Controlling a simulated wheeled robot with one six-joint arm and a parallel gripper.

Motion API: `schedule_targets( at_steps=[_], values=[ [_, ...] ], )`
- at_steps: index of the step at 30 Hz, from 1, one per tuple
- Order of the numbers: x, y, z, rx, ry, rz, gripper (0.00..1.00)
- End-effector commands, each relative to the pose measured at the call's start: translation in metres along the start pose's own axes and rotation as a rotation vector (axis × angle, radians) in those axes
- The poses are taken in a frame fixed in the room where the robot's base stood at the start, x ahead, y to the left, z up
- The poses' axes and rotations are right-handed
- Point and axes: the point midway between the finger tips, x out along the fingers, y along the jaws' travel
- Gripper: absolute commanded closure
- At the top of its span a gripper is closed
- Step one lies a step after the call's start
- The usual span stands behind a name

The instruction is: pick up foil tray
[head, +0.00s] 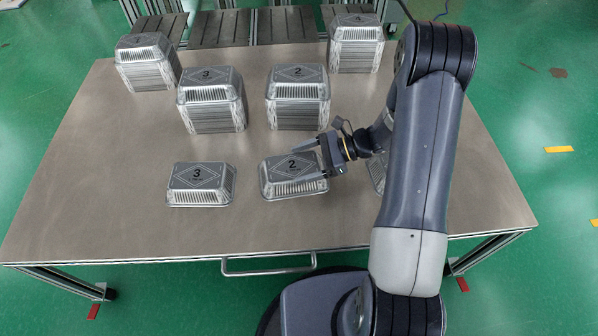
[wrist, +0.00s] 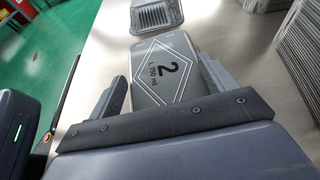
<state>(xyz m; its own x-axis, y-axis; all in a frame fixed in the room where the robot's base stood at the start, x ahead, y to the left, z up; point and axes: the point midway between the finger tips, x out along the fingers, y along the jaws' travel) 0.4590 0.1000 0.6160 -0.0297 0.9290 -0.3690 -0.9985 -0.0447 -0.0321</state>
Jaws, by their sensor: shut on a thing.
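A foil tray marked 2 (head: 293,174) lies upside down near the middle of the table, its ribbed side facing the front. My gripper (head: 308,162) reaches it from the right, with one finger along its far side and one along its near side. In the wrist view the tray's marked face (wrist: 165,68) lies between the two fingers (wrist: 160,85), which are shut on it. I cannot tell whether the tray is clear of the table.
A single tray marked 3 (head: 201,184) lies to the left. Taller tray stacks (head: 212,100), (head: 298,97), (head: 148,62) and (head: 356,44) stand behind. Another tray (head: 377,172) is partly hidden by my arm. The front of the table (head: 150,232) is bare.

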Motion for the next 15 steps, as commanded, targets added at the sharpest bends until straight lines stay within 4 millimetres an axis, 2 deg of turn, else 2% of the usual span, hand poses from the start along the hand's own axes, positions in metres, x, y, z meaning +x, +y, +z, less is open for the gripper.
schedule_targets(
  at_steps=[1, 7, 10, 12, 13, 14, 15],
  values=[
    [0.008, 0.014, -0.014, 0.036, 0.018, 0.034, 0.41],
    [0.007, 0.014, -0.013, 0.036, 0.018, 0.033, 0.41],
    [0.004, 0.014, -0.006, 0.034, 0.018, 0.033, 0.42],
    [0.0, 0.013, 0.004, 0.033, 0.019, 0.032, 0.51],
    [-0.002, 0.013, 0.009, 0.033, 0.019, 0.031, 0.59],
    [-0.005, 0.012, 0.015, 0.031, 0.019, 0.031, 0.88],
    [-0.008, 0.012, 0.024, 0.029, 0.018, 0.03, 0.91]
  ],
)
